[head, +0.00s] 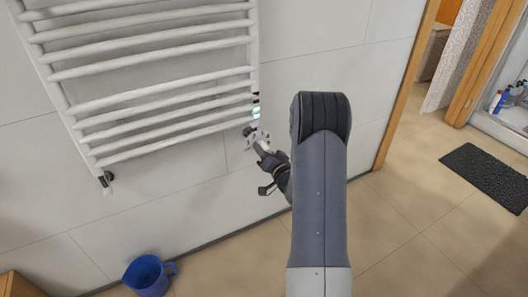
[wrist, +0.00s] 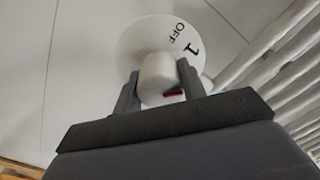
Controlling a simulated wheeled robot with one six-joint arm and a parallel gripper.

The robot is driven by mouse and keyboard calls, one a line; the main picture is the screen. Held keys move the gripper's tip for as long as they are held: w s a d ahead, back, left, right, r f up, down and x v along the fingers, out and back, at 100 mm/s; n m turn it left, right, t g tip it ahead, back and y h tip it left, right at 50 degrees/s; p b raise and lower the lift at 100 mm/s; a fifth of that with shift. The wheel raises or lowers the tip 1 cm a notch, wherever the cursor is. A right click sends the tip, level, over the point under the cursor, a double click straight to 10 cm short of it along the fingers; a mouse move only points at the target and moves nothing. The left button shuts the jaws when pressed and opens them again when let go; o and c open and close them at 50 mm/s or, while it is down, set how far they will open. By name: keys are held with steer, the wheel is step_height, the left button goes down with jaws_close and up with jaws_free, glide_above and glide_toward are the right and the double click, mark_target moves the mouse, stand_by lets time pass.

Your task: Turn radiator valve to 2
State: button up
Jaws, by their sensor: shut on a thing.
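The white radiator valve shows in the wrist view as a round dial (wrist: 140,45) with a knob (wrist: 160,78) in front of it. "OFF" and "1" are readable on the dial's upper right; its lower part is hidden. A small red mark shows on the knob's lower right side. My gripper (wrist: 160,85) is shut on the knob, one finger on each side. In the head view my gripper (head: 262,150) is at the valve, below the right end of the white towel radiator (head: 150,75). The dial's marks are too small to read there.
A blue mug-like bucket (head: 148,276) stands on the floor by the wall at lower left. A dark mat (head: 488,175) lies on the floor at right, beyond a wooden door frame (head: 405,85). The tiled floor right of my arm is clear.

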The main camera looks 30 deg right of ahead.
steer(key=m, duration=0.5)
steer(key=shift+m, duration=0.3)
stand_by(0.4)
steer(key=o, duration=1)
steer(key=shift+s, duration=0.1)
steer(key=s, duration=0.3)
steer(key=s+p, duration=0.1)
steer(key=s, duration=0.3)
steer(key=s+p, duration=0.1)
steer(key=s, duration=0.2)
steer(key=shift+s+d, duration=0.25)
steer(key=shift+s, duration=0.1)
